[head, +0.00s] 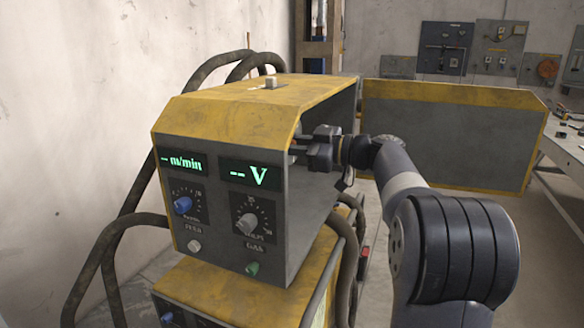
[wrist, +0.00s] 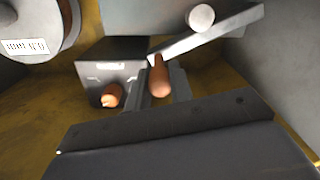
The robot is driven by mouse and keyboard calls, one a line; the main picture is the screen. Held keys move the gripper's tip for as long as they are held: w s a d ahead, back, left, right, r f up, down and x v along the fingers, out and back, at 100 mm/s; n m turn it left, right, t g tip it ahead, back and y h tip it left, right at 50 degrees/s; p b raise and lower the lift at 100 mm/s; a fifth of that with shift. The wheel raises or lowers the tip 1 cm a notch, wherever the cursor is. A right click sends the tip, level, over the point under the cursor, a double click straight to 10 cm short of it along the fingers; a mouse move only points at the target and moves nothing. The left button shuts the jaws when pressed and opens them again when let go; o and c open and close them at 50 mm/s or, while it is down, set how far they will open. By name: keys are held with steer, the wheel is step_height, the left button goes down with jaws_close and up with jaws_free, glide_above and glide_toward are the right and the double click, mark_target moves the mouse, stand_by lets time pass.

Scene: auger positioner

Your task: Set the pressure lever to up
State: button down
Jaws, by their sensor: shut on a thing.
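The pressure lever (wrist: 215,32) shows in the wrist view as a pale grey bar. It slants from upper right down to an orange-brown handle (wrist: 160,80) near the middle. My gripper (wrist: 165,88) is around this handle, shut on it, with its dark fingers on either side. The wrist camera angle does not show clearly whether the lever stands up or down. In the head view my gripper (head: 300,150) reaches into the open right side of the grey and yellow wire feeder (head: 312,215). The feeder wall hides the lever and the fingertips there.
In the wrist view, a second orange-brown knob (wrist: 112,95) sits on a dark block just left of the handle. A round part with a white label (wrist: 40,30) is at upper left. In the head view, the feeder's opened yellow-edged panel (head: 440,135) stands behind my arm.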

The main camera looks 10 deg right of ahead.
steer(key=shift+s+a+r+n+b, duration=0.3)
steer(key=shift+r+n+b, duration=0.25)
steer(key=shift+b, duration=0.4)
steer(key=shift+s+a+r+n+b, duration=0.15)
steer(key=shift+s+r+n+b, duration=0.3)
steer(key=shift+b, duration=0.45)
steer(key=shift+s+a+r+n+b, duration=0.25)
steer(key=shift+r+n+b, duration=0.35)
steer(key=shift+b, duration=0.35)
steer(key=c, duration=1.3)
jaws_free()
steer(key=shift+o, duration=0.2)
steer(key=shift+d, duration=0.15)
steer(key=v, duration=1)
steer(key=shift+s+d, duration=0.2)
